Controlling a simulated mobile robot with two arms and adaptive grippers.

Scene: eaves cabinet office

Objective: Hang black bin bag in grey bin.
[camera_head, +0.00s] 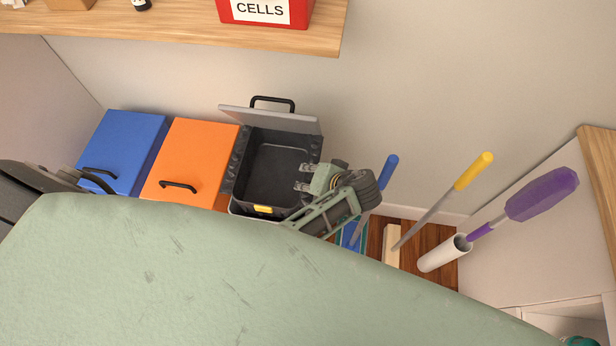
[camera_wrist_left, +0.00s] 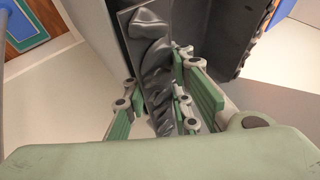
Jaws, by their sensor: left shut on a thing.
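The grey bin (camera_head: 270,118) stands against the wall with its grey lid tipped up and its top open. The black bin bag (camera_head: 275,170) lines its inside, and dark, lumpy folds show along the left and right rims. My left gripper (camera_head: 303,178) is at the bin's right rim. In the left wrist view the green fingers are shut on a crinkled strip of the black bag (camera_wrist_left: 152,60), next to the bin's dark wall. The bag's lower part inside the bin is hard to make out. My right gripper is not in view.
A closed orange bin (camera_head: 200,150) and a blue bin (camera_head: 130,140) stand to the left. A blue-handled tool (camera_head: 388,172), a yellow-handled tool (camera_head: 470,172) and a purple duster (camera_head: 540,195) stand to the right. A wooden shelf (camera_head: 180,30) overhangs with a red CELLS box (camera_head: 225,12).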

